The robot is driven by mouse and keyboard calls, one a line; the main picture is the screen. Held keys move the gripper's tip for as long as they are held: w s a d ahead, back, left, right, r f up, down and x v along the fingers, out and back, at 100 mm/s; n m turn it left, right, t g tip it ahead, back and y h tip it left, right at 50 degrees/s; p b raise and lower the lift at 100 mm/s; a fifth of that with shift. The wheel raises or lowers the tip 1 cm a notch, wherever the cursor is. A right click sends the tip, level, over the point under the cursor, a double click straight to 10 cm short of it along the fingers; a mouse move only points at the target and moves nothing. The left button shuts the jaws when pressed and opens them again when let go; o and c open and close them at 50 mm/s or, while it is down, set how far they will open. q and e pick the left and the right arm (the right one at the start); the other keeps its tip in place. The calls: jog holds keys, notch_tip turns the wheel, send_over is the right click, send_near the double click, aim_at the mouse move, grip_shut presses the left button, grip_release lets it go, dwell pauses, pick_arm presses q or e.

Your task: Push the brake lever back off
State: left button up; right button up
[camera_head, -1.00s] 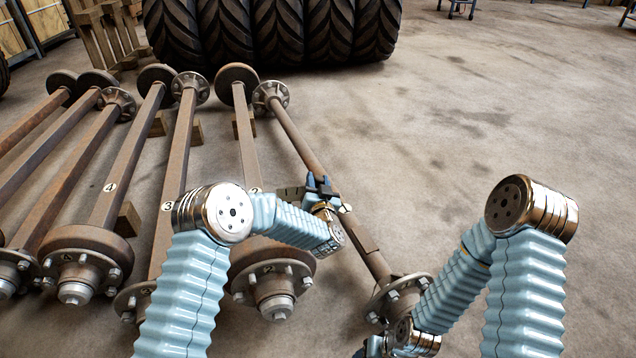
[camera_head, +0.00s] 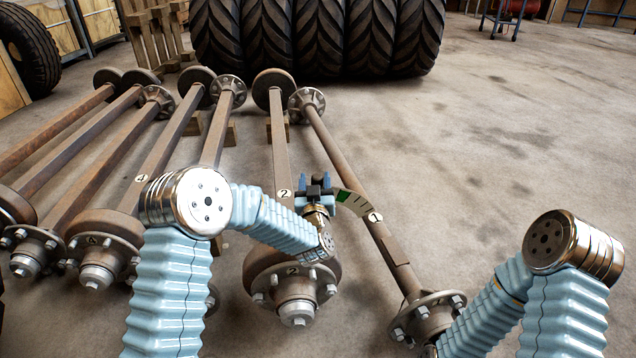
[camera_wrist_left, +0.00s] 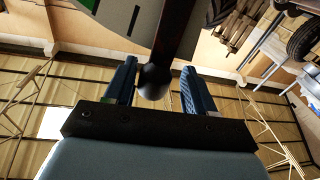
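The brake lever (camera_wrist_left: 176,35) shows in the left wrist view as a dark bar ending in a round black knob (camera_wrist_left: 153,82). The knob sits between the two blue fingers of my left gripper (camera_wrist_left: 156,88), with narrow gaps beside it, so the fingers look open around it. In the head view my left gripper (camera_head: 315,190) is at the left end of a curved marked plate (camera_head: 354,201) with a green patch, left of axle 1 (camera_head: 383,238). The lever is hidden there behind the gripper. My right arm reaches off the bottom edge; its gripper is out of frame.
Axle 2 (camera_head: 280,150) lies just left of axle 1, close by my left gripper. Several more axles lie further left. Large tyres (camera_head: 318,35) stand at the back. The floor (camera_head: 500,150) to the right is clear.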

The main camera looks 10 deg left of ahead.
pick_arm(q)
jog(key=shift+d, duration=0.1)
jog(key=s+d, duration=0.1)
jog(key=s, duration=1.2)
jog(key=shift+s+d+f, duration=0.25)
jog(key=shift+s+f, duration=0.15)
jog(key=shift+f, duration=0.05)
